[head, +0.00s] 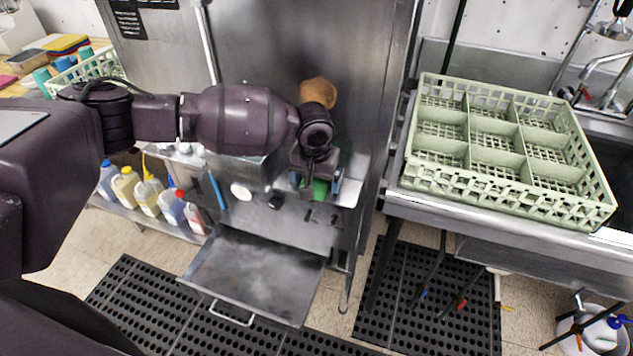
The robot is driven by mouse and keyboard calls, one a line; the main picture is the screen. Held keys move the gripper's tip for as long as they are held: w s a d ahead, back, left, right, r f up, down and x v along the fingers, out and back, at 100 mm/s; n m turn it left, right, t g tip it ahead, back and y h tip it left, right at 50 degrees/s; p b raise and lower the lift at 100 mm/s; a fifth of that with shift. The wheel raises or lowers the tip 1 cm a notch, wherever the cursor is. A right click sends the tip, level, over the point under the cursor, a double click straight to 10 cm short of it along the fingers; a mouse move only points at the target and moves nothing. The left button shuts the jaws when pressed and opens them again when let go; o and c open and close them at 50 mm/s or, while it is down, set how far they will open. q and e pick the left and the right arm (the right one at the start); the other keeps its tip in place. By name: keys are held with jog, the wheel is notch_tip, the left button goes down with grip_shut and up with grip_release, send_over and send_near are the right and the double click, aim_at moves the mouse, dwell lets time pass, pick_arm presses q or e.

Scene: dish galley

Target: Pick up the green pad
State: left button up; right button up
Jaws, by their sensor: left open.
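A small green pad (320,189) shows at the front of the steel machine, on a narrow metal shelf. Only part of it shows below my left gripper (316,184), which hides the rest. My left arm reaches in from the left, and its gripper points down with its open fingers at the pad. I cannot tell whether the fingers touch it. My right gripper is not in view.
An open steel drawer or tray (255,272) juts out below the shelf. Several bottles (147,196) stand on a low shelf at left. A pale green dish rack (500,172) sits on the right counter. Black mats (428,300) cover the floor.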

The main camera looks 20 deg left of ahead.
aim_at(316, 179)
pick_arm(q)
jog(key=c, duration=1)
jog(key=shift+s+r, duration=0.2)
jog(key=shift+r, duration=0.25)
notch_tip(316, 179, up, 6)
jog(key=shift+r, duration=0.15)
jog(key=s, duration=1.9)
jog(key=shift+s+a, duration=0.35)
